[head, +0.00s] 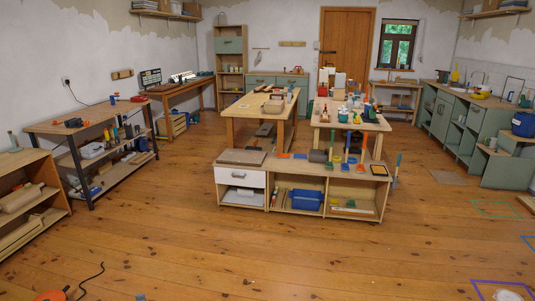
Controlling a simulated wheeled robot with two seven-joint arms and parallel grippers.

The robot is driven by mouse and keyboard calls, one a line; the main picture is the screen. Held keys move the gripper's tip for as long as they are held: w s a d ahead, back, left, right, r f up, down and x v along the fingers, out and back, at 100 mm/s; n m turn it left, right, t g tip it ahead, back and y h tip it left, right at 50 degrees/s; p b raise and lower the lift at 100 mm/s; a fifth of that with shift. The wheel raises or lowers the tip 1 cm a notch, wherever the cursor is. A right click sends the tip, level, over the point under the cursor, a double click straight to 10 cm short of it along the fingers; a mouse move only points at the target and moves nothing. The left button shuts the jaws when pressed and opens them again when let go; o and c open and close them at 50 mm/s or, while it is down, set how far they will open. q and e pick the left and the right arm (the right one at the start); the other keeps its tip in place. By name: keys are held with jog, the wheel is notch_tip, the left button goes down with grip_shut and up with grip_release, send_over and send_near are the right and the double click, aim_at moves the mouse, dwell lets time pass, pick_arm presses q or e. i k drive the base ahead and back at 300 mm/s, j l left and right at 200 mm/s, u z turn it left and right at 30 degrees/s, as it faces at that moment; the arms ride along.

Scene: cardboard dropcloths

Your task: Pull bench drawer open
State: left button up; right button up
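A low wooden bench (323,179) stands in the middle of the room with its front towards me. Its white drawer front (240,178) sits at the upper left, above an open compartment. The drawer looks shut or nearly shut; at this distance I cannot tell whether there is a small gap. A handle on it is too small to make out. Neither of my grippers is in view.
A blue bin (307,199) sits in the bench's middle compartment. Two worktables stand behind it. Shelving (28,200) and a workbench (88,128) line the left; green cabinets (465,130) line the right. The floor before the bench is clear; a black cable (92,278) lies bottom left.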

aim_at(244, 170)
jog(key=i, duration=1.95)
jog(key=i+z, duration=0.1)
jog(key=i, duration=0.9)
jog(key=i+j, duration=0.15)
jog(key=i, duration=0.8)
jog(key=i+j, duration=0.1)
jog(key=i, duration=0.85)
jog(key=i+l+z, duration=0.05)
